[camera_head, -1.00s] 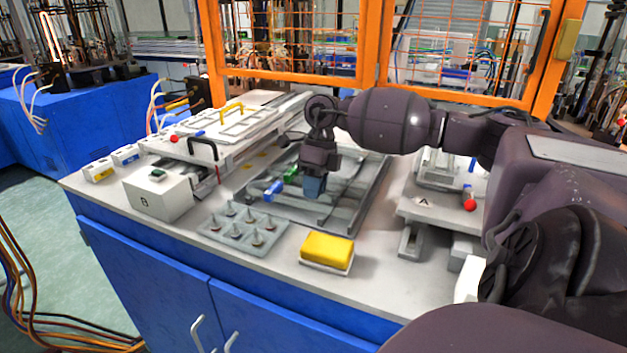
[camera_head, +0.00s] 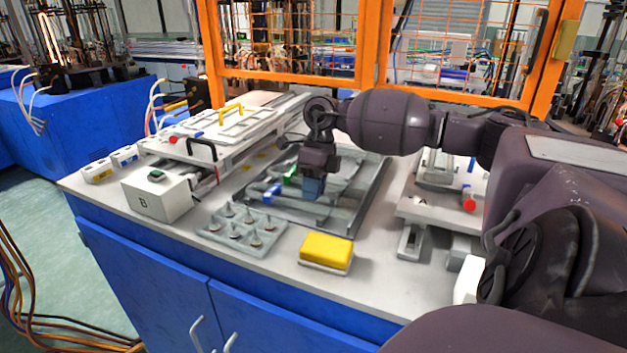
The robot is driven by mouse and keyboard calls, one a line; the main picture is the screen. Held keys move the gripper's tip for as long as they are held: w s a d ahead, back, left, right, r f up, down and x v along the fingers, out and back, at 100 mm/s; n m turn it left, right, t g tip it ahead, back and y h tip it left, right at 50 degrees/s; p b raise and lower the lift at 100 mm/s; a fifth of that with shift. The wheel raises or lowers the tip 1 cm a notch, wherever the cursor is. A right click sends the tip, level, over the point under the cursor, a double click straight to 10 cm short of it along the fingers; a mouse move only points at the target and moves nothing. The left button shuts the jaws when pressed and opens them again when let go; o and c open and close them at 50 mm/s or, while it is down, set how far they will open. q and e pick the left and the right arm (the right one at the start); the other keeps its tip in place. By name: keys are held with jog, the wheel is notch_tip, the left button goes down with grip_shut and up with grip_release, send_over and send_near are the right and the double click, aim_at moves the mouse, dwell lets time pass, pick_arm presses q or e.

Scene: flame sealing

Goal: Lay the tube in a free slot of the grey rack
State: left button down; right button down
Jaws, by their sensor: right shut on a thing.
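The grey rack (camera_head: 357,198) lies flat in the middle of the bench, with long slots running front to back. My right gripper (camera_head: 313,190) is over the rack, pointing down, with its fingertips low at rack level. It is shut on the tube, which is hardly visible behind the fingers; I cannot tell whether the tube touches a slot. A blue piece (camera_head: 270,190) and a green piece (camera_head: 290,175) show at the rack's left side, beside the gripper. My left gripper is not in view.
A grey tray with several pointed pegs (camera_head: 243,229) and a yellow sponge (camera_head: 326,249) stand in front of the rack. A white box marked B (camera_head: 158,196) and a white fixture with a yellow handle (camera_head: 229,111) are at left. Fixture A (camera_head: 425,207) is at right.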

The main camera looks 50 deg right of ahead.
jog(key=shift+s+f, duration=0.1)
jog(key=shift+f, duration=0.25)
jog(key=c, duration=1)
grip_release()
jog(key=shift+r, duration=0.1)
jog(key=v, duration=1.1)
